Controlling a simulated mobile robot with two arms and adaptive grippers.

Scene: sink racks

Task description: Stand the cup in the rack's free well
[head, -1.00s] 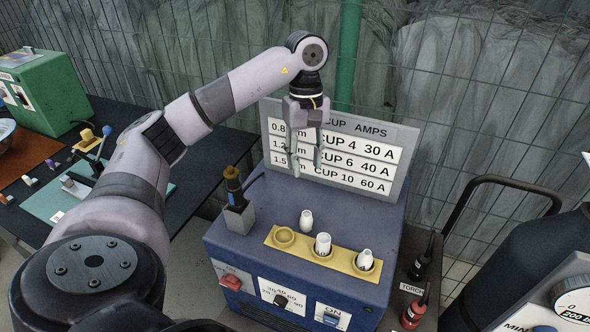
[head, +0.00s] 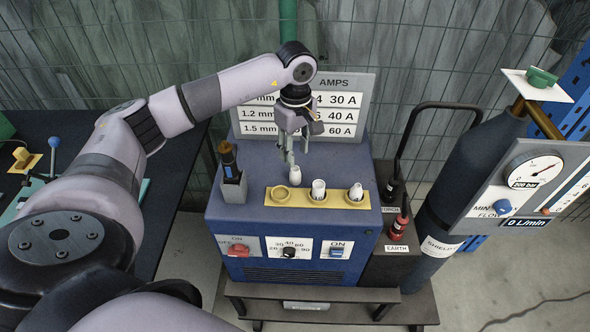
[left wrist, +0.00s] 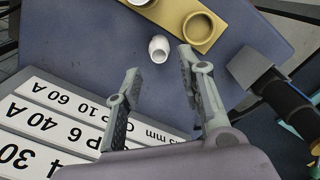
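The loose white cup (head: 295,174) stands on the blue machine top, just behind the yellow rack (head: 300,204). The rack's left well (head: 281,193) is empty; its middle and right wells each hold a white cup. My left gripper (head: 293,157) points down above and behind the loose cup and is open with nothing in it. In the left wrist view the two fingers (left wrist: 159,72) are spread apart, with the loose cup (left wrist: 159,48) beyond the gap between them. The empty well (left wrist: 198,27) also shows there. My right gripper is not in view.
A torch in a grey holder (head: 233,183) stands left of the rack. A sign with cup sizes and amps (head: 345,103) rises behind the gripper. A gas cylinder (head: 460,180) and gauge panel stand at the right. The machine top behind the rack's right side is clear.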

